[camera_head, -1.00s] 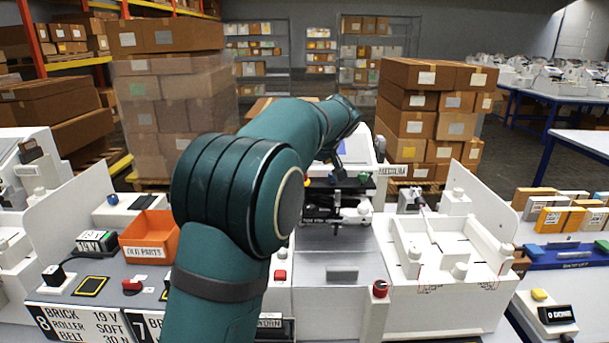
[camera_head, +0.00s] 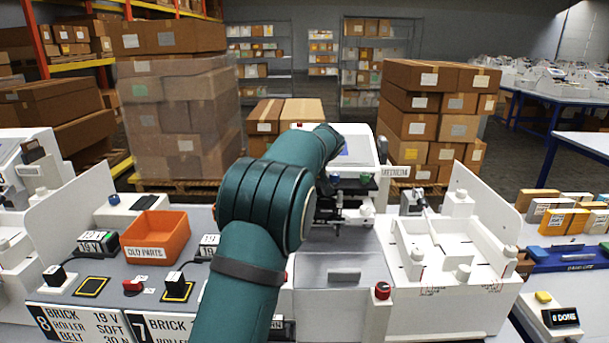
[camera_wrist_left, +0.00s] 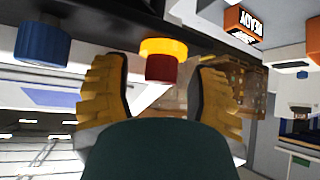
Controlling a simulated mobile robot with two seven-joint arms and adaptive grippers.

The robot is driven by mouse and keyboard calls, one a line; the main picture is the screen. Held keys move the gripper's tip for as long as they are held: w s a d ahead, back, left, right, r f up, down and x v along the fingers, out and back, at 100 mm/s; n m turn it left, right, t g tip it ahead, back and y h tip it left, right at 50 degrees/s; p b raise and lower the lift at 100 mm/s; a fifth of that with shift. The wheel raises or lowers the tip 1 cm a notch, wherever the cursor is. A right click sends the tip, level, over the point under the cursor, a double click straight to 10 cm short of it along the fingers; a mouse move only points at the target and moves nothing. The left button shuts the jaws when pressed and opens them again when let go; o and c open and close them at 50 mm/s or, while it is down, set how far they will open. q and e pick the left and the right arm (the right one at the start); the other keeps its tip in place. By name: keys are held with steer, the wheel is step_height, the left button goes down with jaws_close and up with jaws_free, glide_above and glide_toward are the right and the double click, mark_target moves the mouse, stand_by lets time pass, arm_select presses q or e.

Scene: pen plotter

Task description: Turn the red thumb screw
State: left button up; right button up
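The red thumb screw (camera_wrist_left: 161,68) has a yellow collar above its red end in the left wrist view. It hangs below a dark bar and shows between the two yellow fingers of my left gripper (camera_wrist_left: 158,78). The gripper is open, with a gap on each side of the screw. I cannot tell how deep the screw sits between the fingers. A blue knob (camera_wrist_left: 42,43) is on the same bar to the left. In the head view my left arm hides the screw, and the gripper is not clearly visible. My right gripper is not in view.
A red button (camera_head: 382,290) stands at the front. The white-walled station (camera_head: 450,300) is to the right, and the orange bin (camera_head: 155,236) to the left.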

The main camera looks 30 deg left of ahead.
arm_select(q)
jaws_close()
